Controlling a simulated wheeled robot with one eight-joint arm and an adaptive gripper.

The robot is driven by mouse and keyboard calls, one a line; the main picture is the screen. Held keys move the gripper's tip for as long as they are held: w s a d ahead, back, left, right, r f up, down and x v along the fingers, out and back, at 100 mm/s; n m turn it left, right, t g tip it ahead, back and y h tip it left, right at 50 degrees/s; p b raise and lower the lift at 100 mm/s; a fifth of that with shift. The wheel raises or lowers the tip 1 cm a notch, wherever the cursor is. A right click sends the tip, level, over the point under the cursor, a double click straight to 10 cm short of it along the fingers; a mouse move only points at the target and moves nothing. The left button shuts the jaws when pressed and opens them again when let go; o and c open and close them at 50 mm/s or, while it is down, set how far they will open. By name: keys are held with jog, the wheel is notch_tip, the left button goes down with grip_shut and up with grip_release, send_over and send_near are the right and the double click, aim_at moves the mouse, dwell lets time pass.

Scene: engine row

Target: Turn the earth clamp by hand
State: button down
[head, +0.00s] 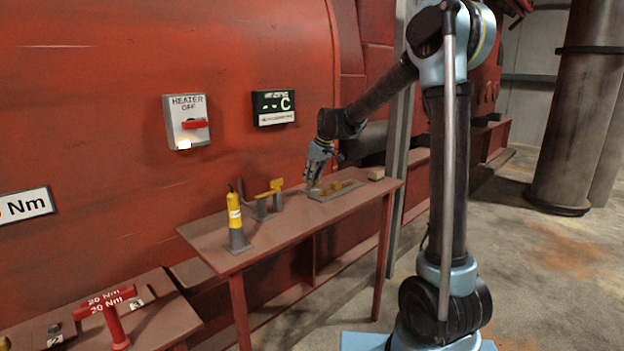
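My gripper (314,179) points down over the far part of a narrow brown table. It is above a shallow grey tray (322,198) that holds several yellow-brown pieces (338,186). The gripper is small here, and I cannot tell whether its fingers are apart or touch a piece. No part is plainly marked as the earth clamp. A yellow bar-like piece (270,189) sits on grey supports left of the tray. A yellow cylinder with a dark tip (234,212) stands upright in a grey holder nearer the front.
The brown table (215,237) stands along a red engine wall (120,110). The wall carries a heater switch box (186,121) and a dark display (273,108). A small tan block (376,174) lies at the table's far end. A red T-handle (112,318) is front left.

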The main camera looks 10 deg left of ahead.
jog(key=shift+m, duration=0.3)
jog(key=m+t+h, duration=0.1)
jog(key=m, duration=0.3)
jog(key=shift+a, duration=0.1)
jog(key=m+h, duration=0.1)
jog(key=m, duration=0.2)
jog(key=m+h, duration=0.1)
jog(key=m, duration=0.1)
jog(key=shift+a+m+t, duration=0.15)
jog(key=shift+m+t, duration=0.25)
jog(key=m+h, duration=0.1)
jog(key=m, duration=0.2)
jog(key=shift+a+m+h, duration=0.1)
jog(key=shift+m+h, duration=0.2)
jog(key=shift+h, duration=0.1)
jog(key=shift+a+m+g+h, duration=0.1)
jog(key=shift+m+g+h, duration=0.45)
jog(key=shift+m, duration=1.35)
jog(key=c, duration=1.8)
grip_release()
